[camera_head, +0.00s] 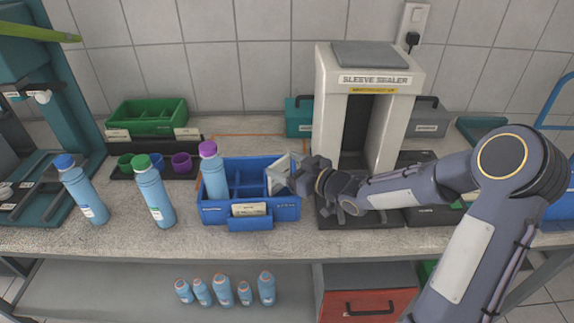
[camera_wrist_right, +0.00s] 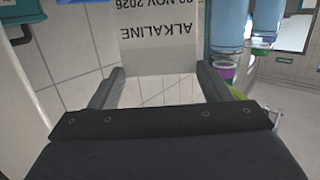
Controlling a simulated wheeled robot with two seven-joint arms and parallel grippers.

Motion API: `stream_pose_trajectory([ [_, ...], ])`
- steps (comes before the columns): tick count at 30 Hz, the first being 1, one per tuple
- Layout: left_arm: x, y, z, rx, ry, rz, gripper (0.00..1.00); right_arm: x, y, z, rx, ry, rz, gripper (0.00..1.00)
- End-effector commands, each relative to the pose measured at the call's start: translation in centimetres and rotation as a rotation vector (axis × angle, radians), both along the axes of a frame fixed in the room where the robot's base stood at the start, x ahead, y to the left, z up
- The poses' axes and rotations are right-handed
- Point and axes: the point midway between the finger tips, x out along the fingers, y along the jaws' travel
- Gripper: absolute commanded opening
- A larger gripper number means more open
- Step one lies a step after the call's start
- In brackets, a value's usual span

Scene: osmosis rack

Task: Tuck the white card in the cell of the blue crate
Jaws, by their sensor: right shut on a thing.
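The blue crate (camera_head: 212,216) stands on the counter, divided into cells. A blue bottle with a purple cap (camera_head: 213,172) stands in its left part. The white card (camera_head: 280,174) is tilted over the crate's right end, held by my right gripper (camera_head: 299,177). I cannot tell whether its lower edge is inside a cell. In the right wrist view the card (camera_wrist_right: 157,50) shows upside-down print reading ALKALINE and a NOV 2026 date, between the fingers of my right gripper (camera_wrist_right: 157,88). My left gripper is not in view.
Two blue bottles, blue-capped (camera_head: 82,190) and green-capped (camera_head: 153,191), stand left of the crate. A green crate (camera_head: 147,118) and a dark tray of cups (camera_head: 128,172) are behind them. The sleeve sealer (camera_head: 330,110) stands close behind my right gripper.

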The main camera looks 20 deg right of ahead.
Motion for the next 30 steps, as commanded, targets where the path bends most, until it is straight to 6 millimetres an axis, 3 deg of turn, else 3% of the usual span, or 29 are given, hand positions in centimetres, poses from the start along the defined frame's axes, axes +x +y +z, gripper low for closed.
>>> stream_pose_trajectory([
  [30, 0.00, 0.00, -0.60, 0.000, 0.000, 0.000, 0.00, -0.30, -0.25, -0.65, 0.000, 0.000, 0.000, 0.39],
])
